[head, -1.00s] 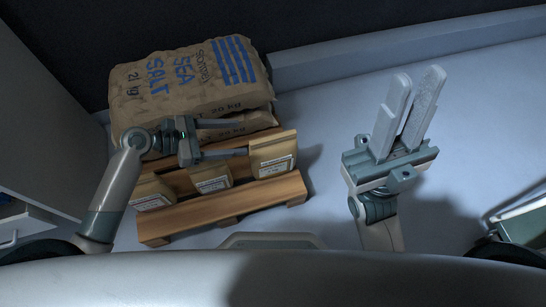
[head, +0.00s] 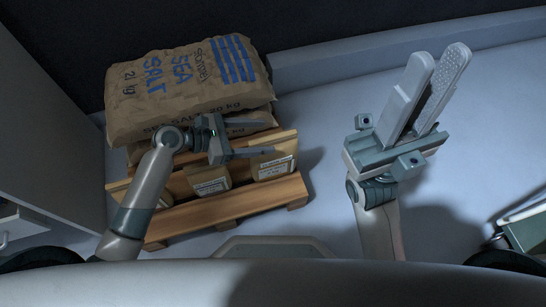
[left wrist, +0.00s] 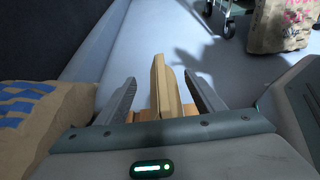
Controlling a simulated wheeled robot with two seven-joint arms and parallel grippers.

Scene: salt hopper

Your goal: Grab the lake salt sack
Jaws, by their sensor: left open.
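No label I can read says lake salt. Small tan sacks with white labels stand along the pallet's front: a right one (head: 274,168), a middle one (head: 208,180) and a partly hidden left one (head: 121,189). Their print is too small to read. My left gripper (head: 268,138) is open and empty, above and behind the right small sack. In the left wrist view, a narrow tan sack (left wrist: 160,85) shows between the two fingers (left wrist: 162,88), apparently below them. My right gripper (head: 440,55) is raised at the right, its fingers apart with nothing between them.
A large brown sack marked sea salt (head: 180,88) lies on others at the back of the wooden pallet (head: 225,205). A wheeled cart (left wrist: 222,18) and a sack with pink writing (left wrist: 283,25) stand farther off in the left wrist view.

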